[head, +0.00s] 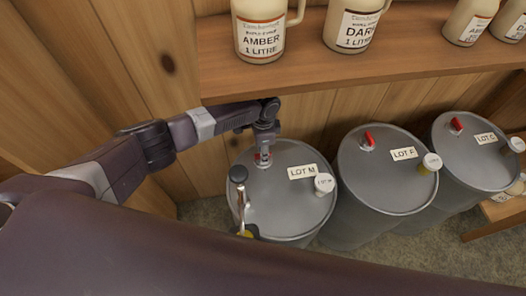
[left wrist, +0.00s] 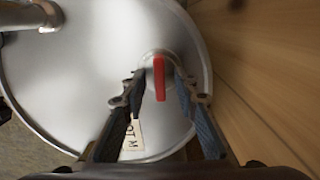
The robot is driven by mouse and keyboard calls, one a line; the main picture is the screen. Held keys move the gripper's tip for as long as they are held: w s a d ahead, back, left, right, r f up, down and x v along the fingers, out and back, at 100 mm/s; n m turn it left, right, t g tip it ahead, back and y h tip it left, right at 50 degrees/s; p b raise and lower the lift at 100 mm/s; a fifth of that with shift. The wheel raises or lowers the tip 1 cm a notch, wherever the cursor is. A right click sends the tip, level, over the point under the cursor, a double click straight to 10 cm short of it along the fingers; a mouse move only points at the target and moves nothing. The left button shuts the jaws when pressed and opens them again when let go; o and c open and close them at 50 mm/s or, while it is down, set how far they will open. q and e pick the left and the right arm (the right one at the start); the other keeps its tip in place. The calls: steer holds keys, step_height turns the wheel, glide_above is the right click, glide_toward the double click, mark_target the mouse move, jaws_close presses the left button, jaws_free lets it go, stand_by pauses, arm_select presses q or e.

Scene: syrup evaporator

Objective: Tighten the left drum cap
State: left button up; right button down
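The left drum (head: 275,213) is a grey barrel labelled LOT M. Its red-handled cap (head: 263,158) sits near the back of the lid, partly hidden by my left gripper (head: 264,148). In the left wrist view the red handle (left wrist: 159,78) stands on a round pale base. My left gripper (left wrist: 160,76) is open there, one finger on each side of the cap, with visible gaps between the fingers and the red handle. The fingers partly cover the lot label (left wrist: 133,137). My right gripper is not in view.
Drums LOT F (head: 385,185) and the far-right drum (head: 480,165) stand alongside, with red caps. A shelf (head: 300,75) with syrup jugs (head: 262,30) runs above. A wooden wall is behind.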

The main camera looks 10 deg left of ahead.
arm_select(q)
jaws_close()
stand_by(0.4)
